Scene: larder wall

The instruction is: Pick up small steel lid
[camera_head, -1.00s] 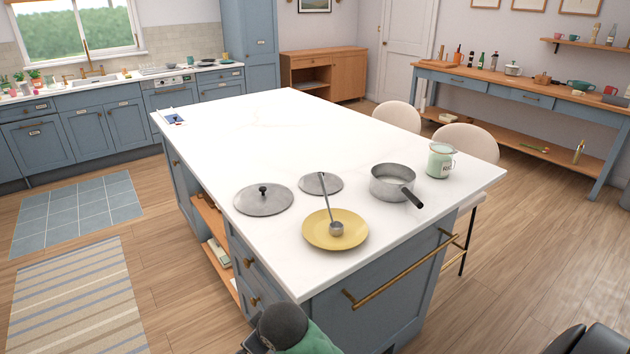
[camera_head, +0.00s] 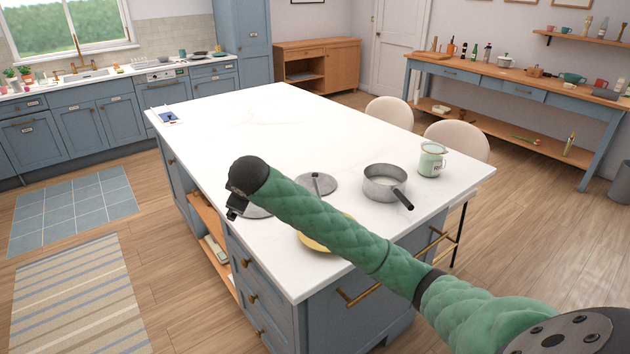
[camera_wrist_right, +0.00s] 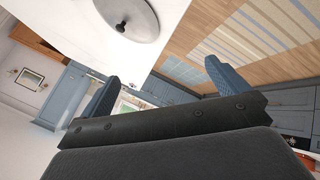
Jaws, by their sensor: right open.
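My right gripper (camera_head: 235,207) is above the island's left side, near the larger lid and left of the small one. In the right wrist view the gripper (camera_wrist_right: 160,72) has its two blue fingers wide apart with nothing between them. A lid with a dark knob (camera_wrist_right: 130,18) shows at the top there, probably the larger one. My left gripper is out of view.
A yellow plate (camera_head: 312,243) is partly covered by my right arm, which also hides the ladle's bowl. The back of the island is clear.

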